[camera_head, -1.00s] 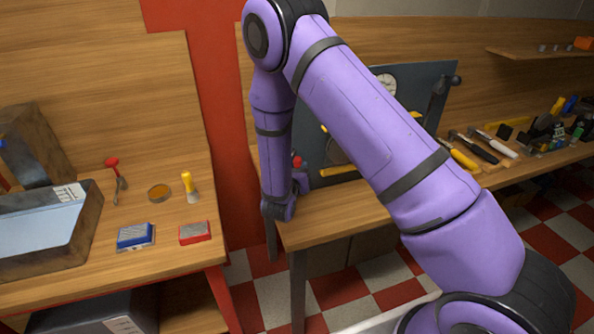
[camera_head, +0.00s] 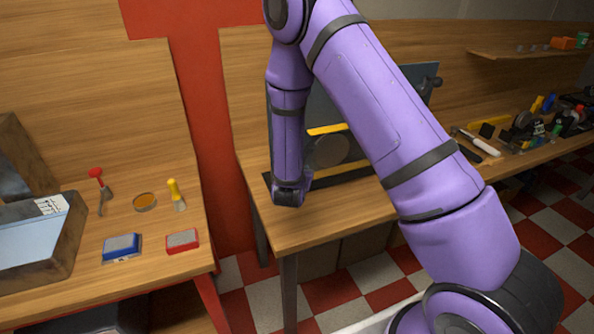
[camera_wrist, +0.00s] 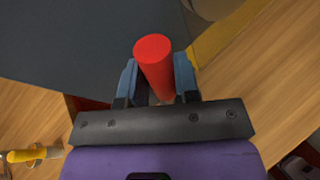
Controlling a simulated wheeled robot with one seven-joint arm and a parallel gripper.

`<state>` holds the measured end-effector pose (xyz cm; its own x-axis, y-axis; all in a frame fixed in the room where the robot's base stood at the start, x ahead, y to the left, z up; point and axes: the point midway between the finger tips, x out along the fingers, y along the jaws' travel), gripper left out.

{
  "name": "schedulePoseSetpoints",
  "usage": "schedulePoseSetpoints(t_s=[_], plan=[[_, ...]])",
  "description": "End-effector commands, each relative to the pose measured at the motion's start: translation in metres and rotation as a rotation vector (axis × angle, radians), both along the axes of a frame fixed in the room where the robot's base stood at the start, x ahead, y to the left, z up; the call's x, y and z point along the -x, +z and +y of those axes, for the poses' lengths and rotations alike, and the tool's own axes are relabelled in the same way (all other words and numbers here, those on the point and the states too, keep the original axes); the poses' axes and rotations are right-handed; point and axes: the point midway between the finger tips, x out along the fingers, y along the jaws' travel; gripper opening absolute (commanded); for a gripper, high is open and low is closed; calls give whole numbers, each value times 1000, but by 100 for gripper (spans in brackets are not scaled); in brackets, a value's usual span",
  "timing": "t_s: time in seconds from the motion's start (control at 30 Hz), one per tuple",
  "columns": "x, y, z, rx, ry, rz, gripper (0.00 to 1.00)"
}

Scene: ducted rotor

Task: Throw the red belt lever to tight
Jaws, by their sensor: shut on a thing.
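In the wrist view a red cylindrical grip (camera_wrist: 157,65), which looks like the end of the belt lever, stands between the two blue-grey fingers of my gripper (camera_wrist: 158,80). My gripper is shut on it. In the head view my arm and wrist hide the lever, and my gripper cannot be made out behind my wrist. The dark panel (camera_head: 402,75) of the rig stands on the right bench behind my arm. A grey round part (camera_head: 328,151) and a yellow strip (camera_head: 327,129) show on it.
Hand tools (camera_head: 478,143) lie to the right of the panel. The front left of the right bench (camera_head: 275,232) is clear.

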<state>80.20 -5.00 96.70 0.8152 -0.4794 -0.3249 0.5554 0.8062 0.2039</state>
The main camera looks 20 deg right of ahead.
Motion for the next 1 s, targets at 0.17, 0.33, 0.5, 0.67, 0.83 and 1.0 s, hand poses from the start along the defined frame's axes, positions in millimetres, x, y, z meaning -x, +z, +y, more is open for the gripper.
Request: schedulePoseSetpoints(t_s=[0.17,0.33,0.5,0.67,0.83,1.0], plan=[[0,0,0,-1,0,1,0],[0,0,0,0,1,1,46],[1,-1,-1,1,-2,1,55],[1,-1,-1,1,-3,2,55],[1,0,1,28,-4,2,55],[1,0,16,153,0,1,55]])
